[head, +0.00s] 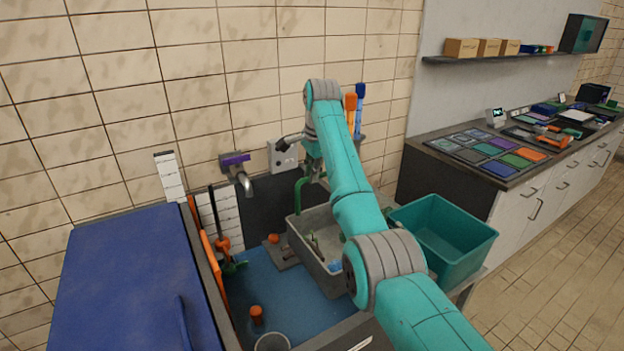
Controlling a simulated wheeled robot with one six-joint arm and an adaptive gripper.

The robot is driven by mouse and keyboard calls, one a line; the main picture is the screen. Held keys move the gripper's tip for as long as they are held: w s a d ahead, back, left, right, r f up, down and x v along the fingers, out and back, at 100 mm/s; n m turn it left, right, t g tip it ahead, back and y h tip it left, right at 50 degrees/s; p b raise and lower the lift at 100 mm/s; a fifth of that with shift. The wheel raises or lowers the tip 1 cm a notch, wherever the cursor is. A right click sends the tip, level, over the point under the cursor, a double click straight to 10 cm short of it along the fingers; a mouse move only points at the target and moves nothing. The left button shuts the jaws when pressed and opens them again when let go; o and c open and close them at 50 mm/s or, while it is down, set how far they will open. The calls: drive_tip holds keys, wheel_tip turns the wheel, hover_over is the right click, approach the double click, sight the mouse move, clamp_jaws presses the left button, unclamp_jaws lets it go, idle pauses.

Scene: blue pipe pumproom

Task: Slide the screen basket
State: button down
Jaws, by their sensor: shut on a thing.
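The screen basket (306,240) is a grey, open-topped rectangular box on the blue floor of the basin. A few small green, white and blue bits lie in it. A green curved handle (300,190) rises at its back edge. My gripper (317,176) points down behind my teal forearm, above the basket's back end. It is shut at the green handle, but the forearm hides part of the fingers and the exact contact. The basket's right side is also hidden by my arm.
A teal bin (445,238) stands right of the basket. A blue lid (140,285) fills the left. A purple-topped tap (237,170) and a grey wall box (282,156) are behind. A counter (470,160) lies at right.

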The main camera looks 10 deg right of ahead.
drive_tip(key=shift+r, duration=0.1)
drive_tip(key=c, duration=1.1)
unclamp_jaws()
drive_tip(key=shift+c, duration=0.2)
wheel_tip(320, 180, up, 7)
drive_tip(key=s, duration=0.1)
drive_tip(key=shift+s+d, duration=0.15)
drive_tip(key=shift+d, duration=0.1)
drive_tip(key=shift+r, duration=0.1)
